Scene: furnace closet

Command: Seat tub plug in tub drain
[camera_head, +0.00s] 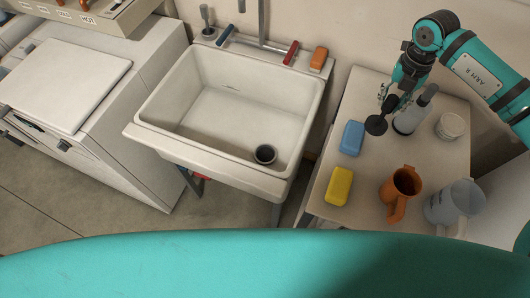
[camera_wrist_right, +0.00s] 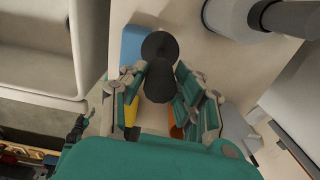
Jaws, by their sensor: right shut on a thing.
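The tub plug (camera_head: 376,125) is black with a round disc end. My right gripper (camera_head: 387,101) is shut on it above the back of the side table; in the right wrist view the plug (camera_wrist_right: 159,75) sits between the fingers. The tub drain (camera_head: 265,154) is a dark round ring in the floor of the white tub (camera_head: 210,105), near its front right corner. It is to the left of the plug and apart from it. A small teal and dark part at the lower left of the wrist view looks like my left gripper (camera_wrist_right: 77,128); its fingers are unclear.
An orange block (camera_head: 319,58) sits on the tub's back ledge. The basin is otherwise clear.

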